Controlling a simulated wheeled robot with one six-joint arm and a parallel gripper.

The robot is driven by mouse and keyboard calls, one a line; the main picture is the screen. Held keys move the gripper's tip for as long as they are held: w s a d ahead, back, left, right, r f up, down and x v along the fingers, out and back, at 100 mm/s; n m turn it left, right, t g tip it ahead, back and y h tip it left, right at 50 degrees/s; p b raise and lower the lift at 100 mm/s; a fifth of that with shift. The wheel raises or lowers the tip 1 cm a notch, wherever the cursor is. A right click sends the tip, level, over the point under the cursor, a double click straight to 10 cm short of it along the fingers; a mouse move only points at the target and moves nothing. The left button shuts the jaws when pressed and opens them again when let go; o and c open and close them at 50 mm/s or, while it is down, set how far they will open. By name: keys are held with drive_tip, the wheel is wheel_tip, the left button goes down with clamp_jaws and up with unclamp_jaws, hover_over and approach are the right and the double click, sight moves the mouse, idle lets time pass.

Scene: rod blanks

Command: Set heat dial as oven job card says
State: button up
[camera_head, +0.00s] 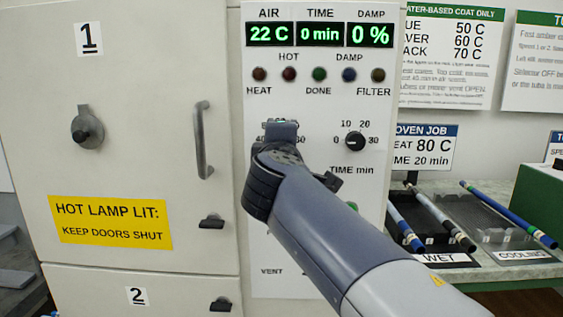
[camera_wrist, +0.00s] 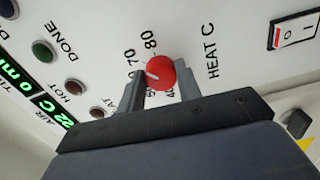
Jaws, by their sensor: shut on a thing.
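The dial's white mark points toward the left in the wrist view, below the 70 and away from the 80; the nearest number is partly hidden by a finger. In the head view my gripper (camera_head: 281,130) hides the dial.
The black time dial (camera_head: 355,141) is close to the right of my gripper. The display (camera_head: 320,35) reads 22 C, 0 min, 0 %. Oven door 1 (camera_head: 140,150) is closed at left. Rods lie on the bench at right.

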drive_tip(key=shift+f+m+b, duration=0.2)
drive_tip(key=shift+m+b, duration=3.4)
drive_tip(key=shift+m, duration=0.5)
drive_tip(key=o, duration=1)
drive_tip(key=shift+c, duration=0.2)
drive_tip(key=s, duration=1)
drive_tip(key=shift+s+a, duration=0.25)
drive_tip(key=shift+s, duration=0.15)
